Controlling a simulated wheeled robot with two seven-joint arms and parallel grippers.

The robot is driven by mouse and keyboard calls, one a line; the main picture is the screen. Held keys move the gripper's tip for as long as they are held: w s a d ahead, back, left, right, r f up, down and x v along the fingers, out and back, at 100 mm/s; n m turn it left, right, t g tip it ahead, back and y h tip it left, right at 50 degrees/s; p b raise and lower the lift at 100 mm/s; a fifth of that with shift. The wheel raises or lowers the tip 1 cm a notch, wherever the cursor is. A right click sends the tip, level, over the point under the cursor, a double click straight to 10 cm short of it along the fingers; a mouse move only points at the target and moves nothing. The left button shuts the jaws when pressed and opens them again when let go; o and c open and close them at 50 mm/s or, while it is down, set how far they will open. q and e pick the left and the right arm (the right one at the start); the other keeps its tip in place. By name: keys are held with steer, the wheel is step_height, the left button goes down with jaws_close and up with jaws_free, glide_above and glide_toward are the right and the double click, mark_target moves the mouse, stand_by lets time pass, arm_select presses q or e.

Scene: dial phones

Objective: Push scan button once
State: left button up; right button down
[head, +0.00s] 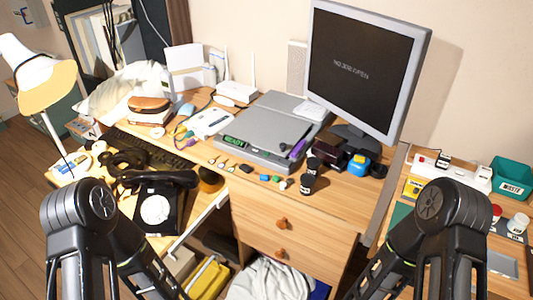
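A flat grey scanner (272,128) sits in the middle of the desk, in front of the monitor. Its front edge has a small green display (235,141) reading READY. A scan button is too small to make out for certain on the scanner's front. A purple item lies at the right end of the scanner's lid. My two black arms show at the bottom left and bottom right, in front of the desk. Neither gripper is in view, and nothing of mine touches the scanner.
Small coloured items and dark bottles (309,179) stand along the desk before the scanner. A black dial phone (157,211) and a keyboard (150,147) are to the left. The monitor (364,68) stands behind right. A side table holds a green waste bin (512,177).

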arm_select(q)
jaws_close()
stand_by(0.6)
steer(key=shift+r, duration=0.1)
